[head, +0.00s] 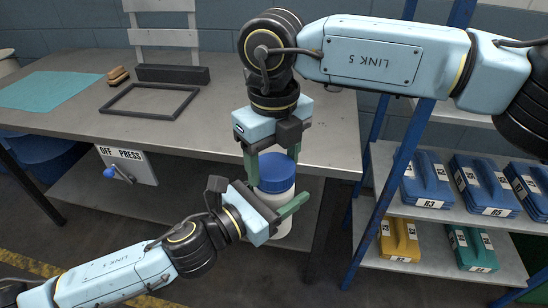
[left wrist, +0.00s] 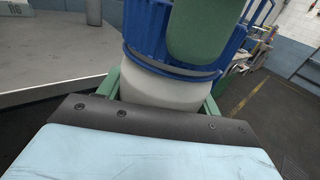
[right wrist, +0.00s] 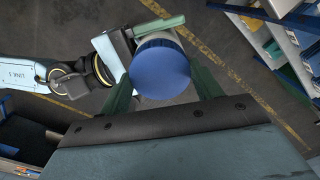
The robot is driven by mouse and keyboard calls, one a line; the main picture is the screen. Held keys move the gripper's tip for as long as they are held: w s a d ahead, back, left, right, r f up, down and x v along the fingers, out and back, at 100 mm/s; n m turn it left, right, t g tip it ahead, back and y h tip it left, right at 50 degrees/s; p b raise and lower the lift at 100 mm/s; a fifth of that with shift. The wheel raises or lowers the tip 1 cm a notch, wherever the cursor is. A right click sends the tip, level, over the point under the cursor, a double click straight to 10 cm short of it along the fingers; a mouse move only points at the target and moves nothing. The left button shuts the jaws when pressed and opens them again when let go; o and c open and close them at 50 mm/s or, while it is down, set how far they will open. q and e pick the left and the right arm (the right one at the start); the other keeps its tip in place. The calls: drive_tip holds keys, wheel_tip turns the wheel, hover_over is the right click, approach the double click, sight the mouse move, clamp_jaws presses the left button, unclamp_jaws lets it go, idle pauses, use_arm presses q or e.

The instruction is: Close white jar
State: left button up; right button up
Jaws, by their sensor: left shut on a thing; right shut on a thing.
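The white jar (head: 275,207) is held upright in the air in front of the table, its blue lid (head: 277,169) sitting on top. My left gripper (head: 277,196) is shut around the jar's white body from the lower left. My right gripper (head: 272,160) comes down from above and is shut on the lid's sides. In the left wrist view the ribbed blue lid (left wrist: 150,38) sits over the white body (left wrist: 165,92), with a green right finger across it. In the right wrist view the round lid top (right wrist: 160,70) lies between the fingers; whether it is fully tightened cannot be told.
The grey table (head: 235,105) behind holds a dark frame (head: 150,115), a teal cloth (head: 50,90) and a dark block (head: 172,74). A blue-posted shelf (head: 440,204) with blue, yellow and teal cases stands close on the right. A press switch panel (head: 138,167) hangs at the table front.

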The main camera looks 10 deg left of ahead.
drive_tip(key=m, duration=0.5)
drive_tip(key=shift+m, duration=0.4)
drive_tip(key=m, duration=0.8)
drive_tip(key=shift+m, duration=0.4)
drive_tip(key=m, duration=0.5)
drive_tip(key=o, duration=1)
wheel_tip(320, 180, up, 12)
